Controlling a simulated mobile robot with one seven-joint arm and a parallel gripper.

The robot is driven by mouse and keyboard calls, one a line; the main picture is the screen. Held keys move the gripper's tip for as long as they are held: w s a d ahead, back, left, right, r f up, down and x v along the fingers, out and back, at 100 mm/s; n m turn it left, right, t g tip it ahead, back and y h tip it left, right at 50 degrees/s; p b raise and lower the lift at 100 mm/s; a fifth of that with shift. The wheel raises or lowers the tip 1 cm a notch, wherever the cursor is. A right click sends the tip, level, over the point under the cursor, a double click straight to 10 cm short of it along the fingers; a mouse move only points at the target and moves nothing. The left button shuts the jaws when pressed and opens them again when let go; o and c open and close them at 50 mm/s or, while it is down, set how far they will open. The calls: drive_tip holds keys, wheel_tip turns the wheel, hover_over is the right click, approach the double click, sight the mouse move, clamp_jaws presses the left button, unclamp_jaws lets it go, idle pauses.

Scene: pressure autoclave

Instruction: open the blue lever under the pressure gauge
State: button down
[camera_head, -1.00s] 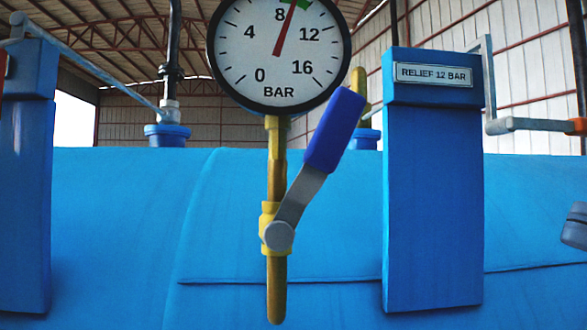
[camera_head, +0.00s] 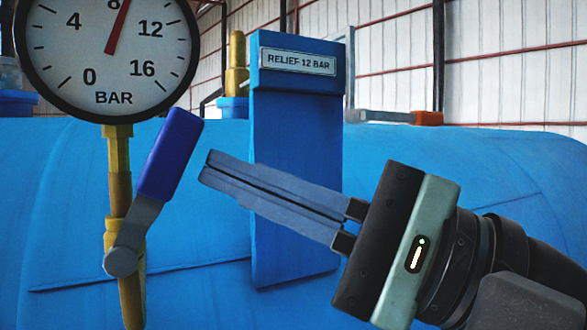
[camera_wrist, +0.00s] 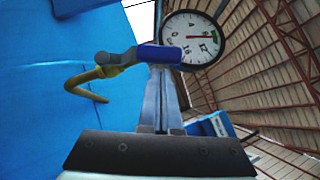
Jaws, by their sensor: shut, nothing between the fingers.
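The blue lever (camera_head: 170,155) has a blue grip on a grey arm that pivots on a yellow valve pipe under the pressure gauge (camera_head: 108,50). It tilts up and to the right. My gripper (camera_head: 207,170) is shut and empty, its fingertips pointing left at the lever's grip. In the head view a small gap shows between the tips and the grip. In the wrist view the blue lever (camera_wrist: 158,54) lies across just beyond my fingertips (camera_wrist: 162,68), with the gauge (camera_wrist: 193,38) behind it. I cannot tell from the wrist view whether they touch.
A blue post with a "RELIEF 12 BAR" plate (camera_head: 297,61) stands behind my gripper. The large blue tank (camera_head: 440,165) fills the background. A grey handle with an orange end (camera_head: 428,118) is farther right. The space left of the valve pipe looks clear.

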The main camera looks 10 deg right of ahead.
sight(175, 133)
drive_tip(key=shift+a, duration=0.25)
drive_tip(key=shift+d+r, duration=0.1)
drive_tip(key=a+r+n+g+h+p, duration=0.1)
drive_tip(key=p, duration=0.1)
drive_tip(key=a+r+n+g+p, duration=0.1)
drive_tip(key=r+n+p, duration=0.1)
drive_tip(key=shift+s+a+h, duration=0.1)
drive_tip(key=shift+s+h, duration=0.3)
drive_tip(key=shift+s+a+n+g+h+p, duration=0.2)
drive_tip(key=shift+a+n+g+h+p, duration=0.25)
drive_tip(key=shift+a+n+h, duration=0.25)
drive_tip(key=shift+f, duration=0.15)
drive_tip(key=shift+w, duration=0.1)
